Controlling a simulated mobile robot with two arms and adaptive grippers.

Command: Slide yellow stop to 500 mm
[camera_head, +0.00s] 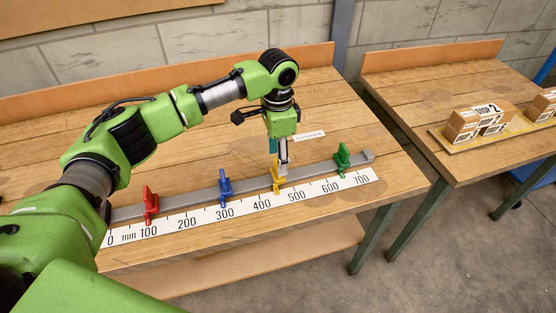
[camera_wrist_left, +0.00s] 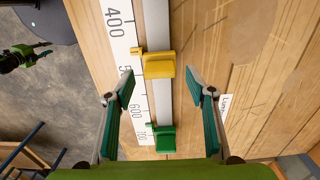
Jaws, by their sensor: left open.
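The yellow stop (camera_head: 277,183) sits on the grey rail (camera_head: 200,195), its pointer between 400 and 500 on the white mm scale (camera_head: 235,212), roughly midway. In the wrist view the yellow stop (camera_wrist_left: 160,65) lies between and beyond the fingertips. My left gripper (camera_head: 281,163) points down over the rail at the yellow stop and partly hides it. In the wrist view my left gripper (camera_wrist_left: 161,78) is open, with one finger on each side of the rail. I cannot tell whether it touches the stop. The 500 mark is partly covered by a finger in the wrist view.
A green stop (camera_head: 342,157) stands right of the yellow one, a blue stop (camera_head: 225,186) and a red stop (camera_head: 151,202) to its left. The rail between yellow and green is clear. Cartons (camera_head: 480,120) stand on another table at right.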

